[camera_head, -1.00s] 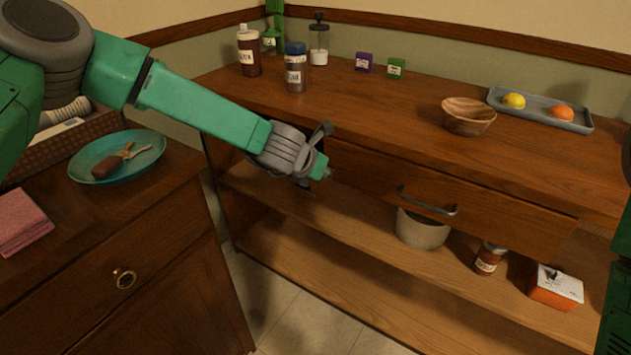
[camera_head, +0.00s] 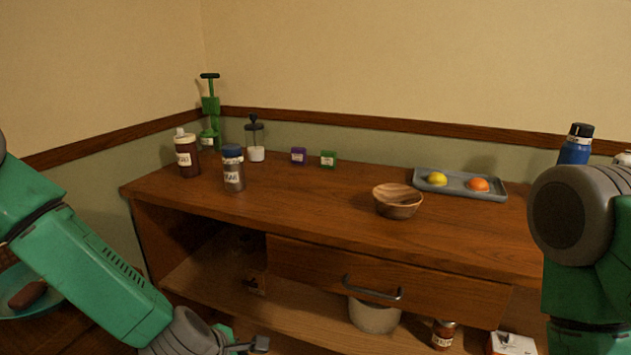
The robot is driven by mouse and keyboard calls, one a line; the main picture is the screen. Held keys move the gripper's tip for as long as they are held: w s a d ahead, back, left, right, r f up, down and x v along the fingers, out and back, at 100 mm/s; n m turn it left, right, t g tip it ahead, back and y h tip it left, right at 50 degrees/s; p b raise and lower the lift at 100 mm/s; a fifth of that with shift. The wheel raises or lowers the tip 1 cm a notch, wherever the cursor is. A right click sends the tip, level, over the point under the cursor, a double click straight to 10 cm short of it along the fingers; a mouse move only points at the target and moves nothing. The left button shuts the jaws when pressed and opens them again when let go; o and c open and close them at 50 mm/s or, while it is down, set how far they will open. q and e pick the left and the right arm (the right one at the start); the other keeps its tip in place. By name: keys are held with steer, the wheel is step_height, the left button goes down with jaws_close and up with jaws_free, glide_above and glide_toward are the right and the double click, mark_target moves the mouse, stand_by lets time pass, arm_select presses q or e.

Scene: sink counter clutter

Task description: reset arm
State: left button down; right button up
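My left arm comes in from the lower left, and my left gripper (camera_head: 240,345) is at the bottom edge, partly cut off. It is in front of the lower shelf and touches nothing that I can see; its finger opening is unclear. My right arm stands at the right edge, and its gripper is out of view. The wooden counter (camera_head: 300,205) is in front of me, with a drawer (camera_head: 390,290) under its top.
On the counter stand several bottles and jars (camera_head: 233,170), a wooden bowl (camera_head: 397,203), and a grey tray (camera_head: 505,196) with a lemon (camera_head: 437,179) and an orange (camera_head: 478,184). A pot (camera_head: 373,318) sits on the shelf below. A teal plate (camera_head: 45,305) is lower left.

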arm_select(q)
steer(key=s+a+f+m+g, duration=0.2)
steer(key=s+a+f+m, duration=0.1)
steer(key=s+m, duration=0.4)
steer(key=s+a+f+m+g+y, duration=0.1)
steer(key=s+a+f+m, duration=0.3)
steer(key=s+m, duration=0.4)
steer(key=s+a+f+m+g+y, duration=0.1)
steer(key=s+a+m, duration=0.4)
steer(key=s, duration=0.7)
step_height(320, 180, down, 3)
steer(key=m+g, duration=0.1)
steer(key=m, duration=0.1)
steer(key=shift+s+r+m+g, duration=0.15)
steer(key=shift+s+m+g, duration=0.05)
steer(key=shift+m+g, duration=0.1)
